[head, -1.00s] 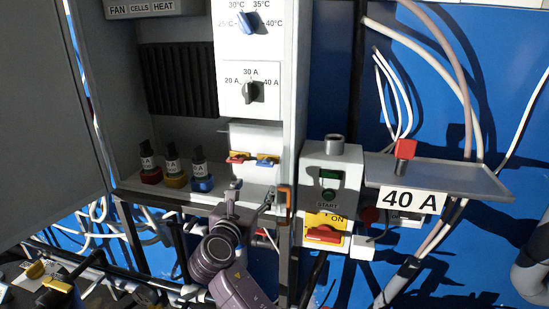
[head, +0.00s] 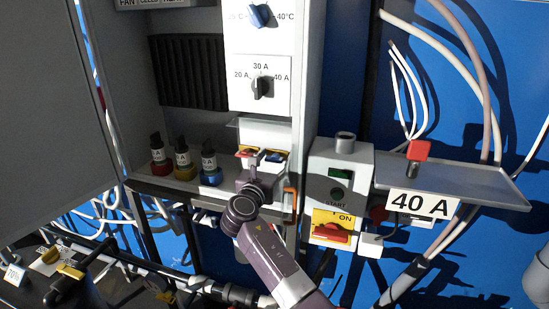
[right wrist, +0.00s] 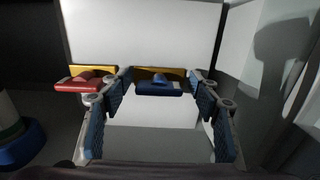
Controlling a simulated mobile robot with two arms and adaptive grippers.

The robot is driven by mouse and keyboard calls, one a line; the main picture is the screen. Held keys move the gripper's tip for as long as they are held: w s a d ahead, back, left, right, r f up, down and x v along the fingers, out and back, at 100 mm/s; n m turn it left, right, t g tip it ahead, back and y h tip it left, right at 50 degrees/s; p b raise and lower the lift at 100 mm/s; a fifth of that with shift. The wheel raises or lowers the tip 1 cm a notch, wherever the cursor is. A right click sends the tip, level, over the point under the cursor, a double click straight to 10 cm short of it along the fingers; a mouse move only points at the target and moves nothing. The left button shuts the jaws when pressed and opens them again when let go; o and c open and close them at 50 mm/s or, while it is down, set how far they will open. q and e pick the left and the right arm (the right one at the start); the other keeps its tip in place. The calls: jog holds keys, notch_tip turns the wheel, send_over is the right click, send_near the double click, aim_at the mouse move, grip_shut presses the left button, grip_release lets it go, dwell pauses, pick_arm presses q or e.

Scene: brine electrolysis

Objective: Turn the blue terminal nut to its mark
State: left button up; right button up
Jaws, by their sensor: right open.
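The blue terminal nut (head: 276,156) sits on the right of a white terminal block (head: 265,132) inside the cabinet, with a yellow piece behind it. In the right wrist view the blue nut (right wrist: 160,87) shows face on, its bar lying about level. My right gripper (right wrist: 160,95) is open, with one finger on each side of the blue nut; I cannot tell whether either touches it. In the head view my right gripper (head: 262,162) is in front of the block and partly hides it. My left gripper is not in view. I cannot make out the nut's mark.
A red terminal nut (right wrist: 85,84) is close left of my left-hand finger. Several labelled bottles (head: 182,158) stand on the cabinet floor to the left. An orange handle (head: 290,199), a start box (head: 340,165) and a shelf (head: 470,183) are to the right.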

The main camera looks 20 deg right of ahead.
jog(key=shift+s+a+r, duration=0.1)
jog(key=shift+a, duration=0.05)
jog(key=c, duration=1.2)
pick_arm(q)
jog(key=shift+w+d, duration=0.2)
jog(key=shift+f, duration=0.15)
pick_arm(e)
jog(key=m+b, duration=0.1)
jog(key=m, duration=0.1)
jog(key=shift+f+m+b, duration=0.2)
jog(key=shift+m+b, duration=0.15)
jog(key=shift+m, duration=0.05)
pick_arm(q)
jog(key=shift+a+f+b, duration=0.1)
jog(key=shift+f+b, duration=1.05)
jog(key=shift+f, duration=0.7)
pick_arm(e)
jog(key=shift+m, duration=2)
jog(key=o, duration=1.2)
jog(key=shift+r, duration=0.1)
